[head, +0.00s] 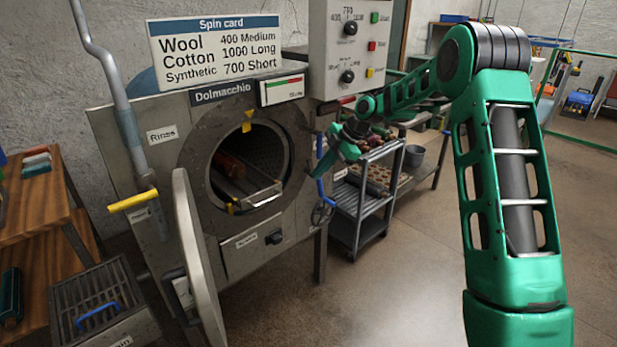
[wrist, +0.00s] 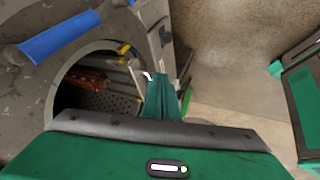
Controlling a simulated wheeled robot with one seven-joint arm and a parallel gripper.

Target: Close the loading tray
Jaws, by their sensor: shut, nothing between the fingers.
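The loading tray (head: 262,197) is a metal frame in the round drum opening of the machine, with its front end at the opening's lower rim. A reddish-brown roll (head: 229,164) lies in the drum by it. In the wrist view the tray's pale metal rail (wrist: 137,76) shows left of my fingers. My gripper (head: 320,172) is shut and empty, in front of the machine and right of the opening. The green fingers (wrist: 160,82) overlap the opening's edge in the wrist view; I cannot tell whether they touch the tray.
The round door (head: 196,255) stands open at the left of the opening. A yellow-handled lever (head: 133,200) is beyond it. A blue handle (wrist: 60,37) is close to my gripper in the wrist view. A metal cart (head: 370,205) stands right; the floor in front is clear.

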